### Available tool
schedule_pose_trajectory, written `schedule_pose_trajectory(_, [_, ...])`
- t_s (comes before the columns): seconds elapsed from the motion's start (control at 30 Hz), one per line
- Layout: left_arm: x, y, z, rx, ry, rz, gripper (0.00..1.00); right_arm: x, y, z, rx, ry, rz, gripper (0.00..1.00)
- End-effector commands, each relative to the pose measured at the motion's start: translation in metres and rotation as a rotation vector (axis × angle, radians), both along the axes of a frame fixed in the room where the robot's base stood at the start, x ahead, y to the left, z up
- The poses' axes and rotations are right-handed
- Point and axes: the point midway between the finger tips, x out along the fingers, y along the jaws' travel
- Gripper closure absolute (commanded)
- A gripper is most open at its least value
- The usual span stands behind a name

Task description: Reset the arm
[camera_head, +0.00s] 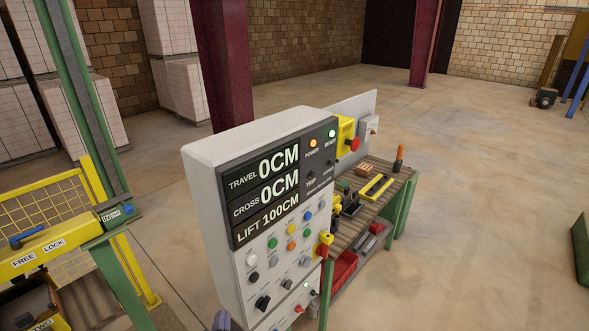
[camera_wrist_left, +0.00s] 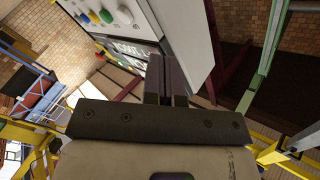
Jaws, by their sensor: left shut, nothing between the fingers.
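My left gripper (camera_head: 222,321) shows only as a small grey-purple tip at the bottom edge of the head view, low beside the control cabinet (camera_head: 205,165). In the left wrist view, the two dark fingers (camera_wrist_left: 166,80) are together and empty. They point toward the lower part of the cabinet (camera_wrist_left: 185,30), whose face and coloured buttons show above them. I cannot tell the gap between fingers and cabinet. The cabinet's display (camera_head: 270,190) reads travel 0CM, cross 0CM and lift 100CM. My right gripper is not in view.
A workbench (camera_head: 400,183) with tools stands right of the cabinet. A yellow frame labelled FREE and LOCK (camera_head: 45,250) and a green post (camera_head: 75,90) stand at left. Wrapped stacks (camera_head: 185,85) stand behind. Open floor (camera_head: 480,150) lies to the right.

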Motion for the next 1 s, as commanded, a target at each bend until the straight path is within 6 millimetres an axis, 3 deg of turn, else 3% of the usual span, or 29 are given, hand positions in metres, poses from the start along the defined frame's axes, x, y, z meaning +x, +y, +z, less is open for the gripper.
schedule_pose_trajectory(0.33, [-0.015, 0.020, -0.029, -0.215, 0.282, 0.137, 1.00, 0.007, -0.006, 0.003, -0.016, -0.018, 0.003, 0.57])
schedule_pose_trajectory(0.57, [-0.052, 0.024, -0.028, -0.443, 0.521, 0.167, 1.00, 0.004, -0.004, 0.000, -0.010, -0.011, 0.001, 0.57])
schedule_pose_trajectory(0.67, [-0.086, 0.024, -0.041, -0.518, 0.654, 0.151, 1.00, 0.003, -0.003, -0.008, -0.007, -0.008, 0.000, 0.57])
schedule_pose_trajectory(0.9, [-0.201, 0.027, -0.107, -0.577, 0.934, 0.075, 1.00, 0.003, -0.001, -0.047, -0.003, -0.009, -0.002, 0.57])
schedule_pose_trajectory(1.0, [-0.238, 0.033, -0.134, -0.562, 0.986, 0.073, 1.00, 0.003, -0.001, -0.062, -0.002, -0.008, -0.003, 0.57])
